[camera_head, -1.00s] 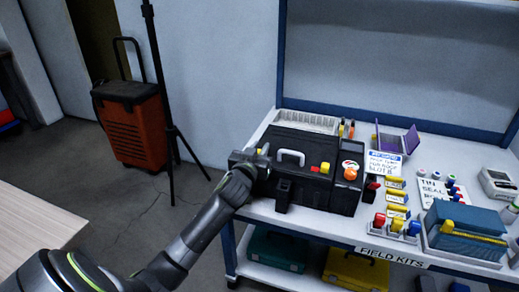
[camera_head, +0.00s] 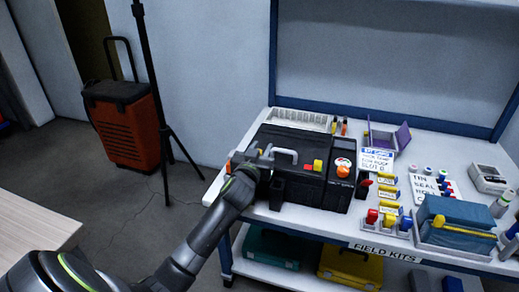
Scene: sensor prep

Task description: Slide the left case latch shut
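The black case (camera_head: 319,190) stands closed on the left part of the white workbench, with a light grey handle (camera_head: 284,151) on its lid. A black latch (camera_head: 277,194) shows on its front, just right of my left gripper. My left gripper (camera_head: 256,156) is at the case's left end, by the handle; its fingers are small and dark against the case, so I cannot tell whether they are open or touching it. The gripper and wrist hide the case's left front corner. My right gripper is not in view.
A label card (camera_head: 377,162), yellow-topped items and a blue box (camera_head: 455,222) stand to the right. An orange trolley case (camera_head: 128,128) and a tripod are on the floor at left.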

